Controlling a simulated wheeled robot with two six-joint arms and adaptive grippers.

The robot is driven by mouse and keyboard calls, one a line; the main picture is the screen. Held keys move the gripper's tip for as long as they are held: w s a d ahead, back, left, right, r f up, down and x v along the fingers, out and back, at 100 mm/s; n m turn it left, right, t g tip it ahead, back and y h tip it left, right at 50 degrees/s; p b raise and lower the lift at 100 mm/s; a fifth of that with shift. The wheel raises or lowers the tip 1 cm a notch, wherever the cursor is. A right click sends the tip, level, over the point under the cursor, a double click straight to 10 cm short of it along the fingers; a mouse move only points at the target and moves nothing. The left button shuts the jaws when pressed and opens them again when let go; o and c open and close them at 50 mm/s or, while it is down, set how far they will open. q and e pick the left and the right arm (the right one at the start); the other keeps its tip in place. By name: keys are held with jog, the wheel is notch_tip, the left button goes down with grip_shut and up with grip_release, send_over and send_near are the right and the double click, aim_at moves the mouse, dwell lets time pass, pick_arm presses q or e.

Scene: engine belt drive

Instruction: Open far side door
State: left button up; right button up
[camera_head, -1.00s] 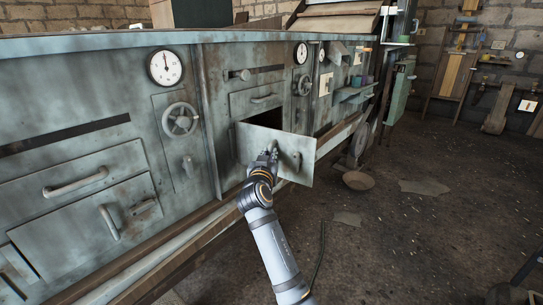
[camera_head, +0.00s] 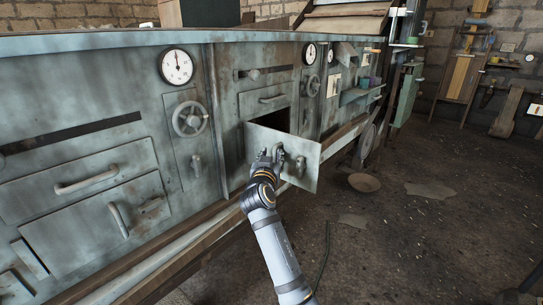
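The far side door (camera_head: 305,158) is a grey-green metal panel, low on the machine's front. It stands swung out at an angle, and a dark opening (camera_head: 270,128) shows above and behind it. A handle (camera_head: 300,166) is on its outer face, to the right of my fingers. My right gripper (camera_head: 268,156) is at the left part of the door's outer face, close to or touching it. Its fingers are small and partly hidden, so whether they are open or shut is unclear. My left gripper is out of view.
The machine (camera_head: 100,140) runs along the left with gauges, handwheels and a nearer closed door (camera_head: 95,225). A wooden rail (camera_head: 190,250) runs along its base. A round dish (camera_head: 364,182) lies on the floor. The floor at right is mostly clear.

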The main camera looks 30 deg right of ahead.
notch_tip(320, 180, up, 10)
dwell(0.5)
dwell(0.3)
